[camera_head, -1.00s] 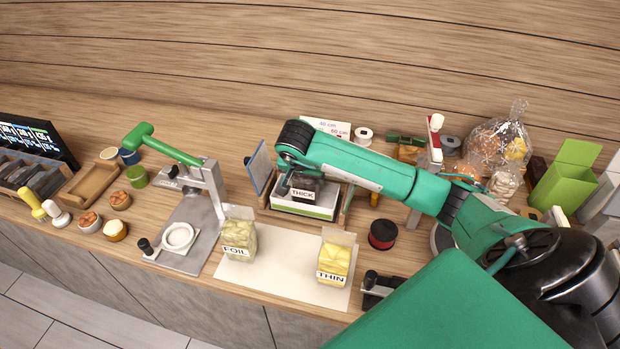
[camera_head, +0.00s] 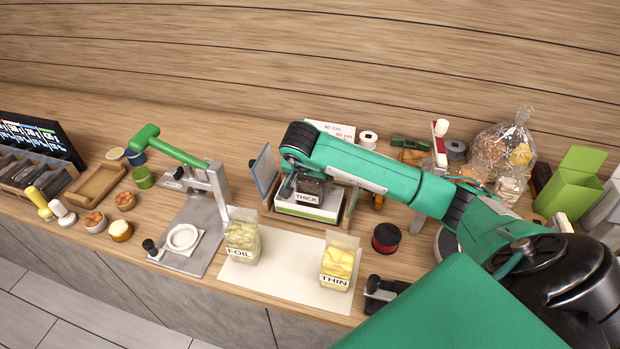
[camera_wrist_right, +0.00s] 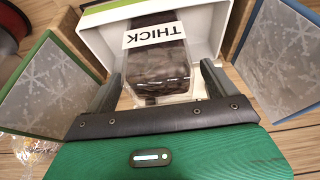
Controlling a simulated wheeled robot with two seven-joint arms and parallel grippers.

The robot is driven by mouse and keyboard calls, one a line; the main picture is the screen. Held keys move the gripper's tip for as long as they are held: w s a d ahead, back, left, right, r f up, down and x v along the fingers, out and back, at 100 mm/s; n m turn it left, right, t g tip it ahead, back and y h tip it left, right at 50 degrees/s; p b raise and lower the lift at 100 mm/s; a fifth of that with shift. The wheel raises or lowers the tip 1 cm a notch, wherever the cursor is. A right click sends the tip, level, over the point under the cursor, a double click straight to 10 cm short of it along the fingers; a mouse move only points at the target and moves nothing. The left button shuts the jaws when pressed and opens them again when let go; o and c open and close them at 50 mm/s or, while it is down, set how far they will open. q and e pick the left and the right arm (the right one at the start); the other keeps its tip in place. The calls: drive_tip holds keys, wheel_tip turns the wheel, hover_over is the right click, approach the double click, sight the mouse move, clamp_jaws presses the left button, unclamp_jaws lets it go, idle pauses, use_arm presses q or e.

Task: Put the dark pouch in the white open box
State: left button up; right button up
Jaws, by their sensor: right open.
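The dark pouch with a THICK label (camera_head: 308,198) is at the white open box (camera_head: 318,215). In the right wrist view the dark pouch (camera_wrist_right: 156,68) lies between the white walls of the box (camera_wrist_right: 208,22), label towards the far wall. My right gripper (camera_head: 290,188) is over the box from above, partly hidden by its own arm. In the wrist view its open fingers (camera_wrist_right: 160,88) stand on either side of the pouch's near end, with gaps visible. My left gripper is not in view.
Snowflake-patterned panels (camera_wrist_right: 45,88) stand on both sides of the box. FOIL (camera_head: 242,240) and THIN (camera_head: 337,264) pouches stand on a pale mat (camera_head: 285,277) in front. A press (camera_head: 195,215) is left; a dark red spool (camera_head: 385,238) is right.

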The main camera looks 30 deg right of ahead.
drive_tip(key=p+v, duration=0.5)
drive_tip(key=v, duration=0.6)
drive_tip(key=shift+s, duration=0.1)
